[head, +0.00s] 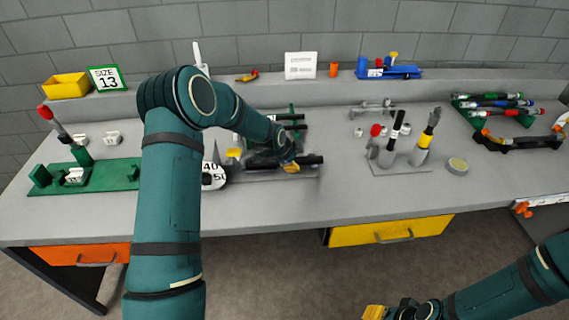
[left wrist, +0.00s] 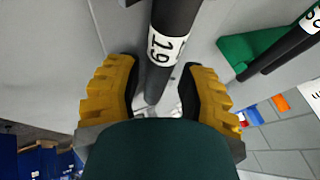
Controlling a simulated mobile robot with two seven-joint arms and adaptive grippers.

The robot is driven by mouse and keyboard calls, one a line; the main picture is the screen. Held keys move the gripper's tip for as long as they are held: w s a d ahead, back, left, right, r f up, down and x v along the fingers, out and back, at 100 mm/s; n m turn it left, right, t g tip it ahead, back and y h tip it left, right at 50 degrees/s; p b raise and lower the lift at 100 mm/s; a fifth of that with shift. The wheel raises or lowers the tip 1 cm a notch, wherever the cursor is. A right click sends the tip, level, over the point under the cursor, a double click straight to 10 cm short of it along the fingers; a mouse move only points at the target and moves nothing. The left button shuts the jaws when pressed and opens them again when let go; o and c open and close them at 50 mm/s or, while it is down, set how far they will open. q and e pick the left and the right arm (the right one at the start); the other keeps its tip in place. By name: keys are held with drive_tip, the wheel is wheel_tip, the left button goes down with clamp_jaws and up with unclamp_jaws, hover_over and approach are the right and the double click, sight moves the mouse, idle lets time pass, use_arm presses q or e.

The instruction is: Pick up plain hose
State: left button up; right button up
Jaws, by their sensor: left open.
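My left gripper (head: 290,167) is open at the front of the dark rack in the middle of the bench. In the left wrist view its yellow fingers (left wrist: 160,92) stand on either side of a black hose (left wrist: 177,14) with a white band reading 19. I cannot tell whether either finger touches it. A black hose end (head: 312,160) shows beside the gripper in the head view; my arm hides part of the rack. Another dark hose (left wrist: 290,48) with a white label lies by a green support (left wrist: 245,48). My right gripper (head: 375,312) is at the bottom edge, partly cut off.
A grey stand with upright tools (head: 400,155) is right of the rack. A green fixture (head: 110,176) is at left. Colour-banded tools (head: 495,103) lie at right. A yellow drawer (head: 390,231) is below the bench. The front bench strip is clear.

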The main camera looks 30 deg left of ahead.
use_arm(q)
drive_tip(key=shift+x, duration=1.05)
use_arm(e)
drive_tip(key=shift+f, duration=0.15)
use_arm(q)
drive_tip(key=shift+r, duration=0.1)
clamp_jaws()
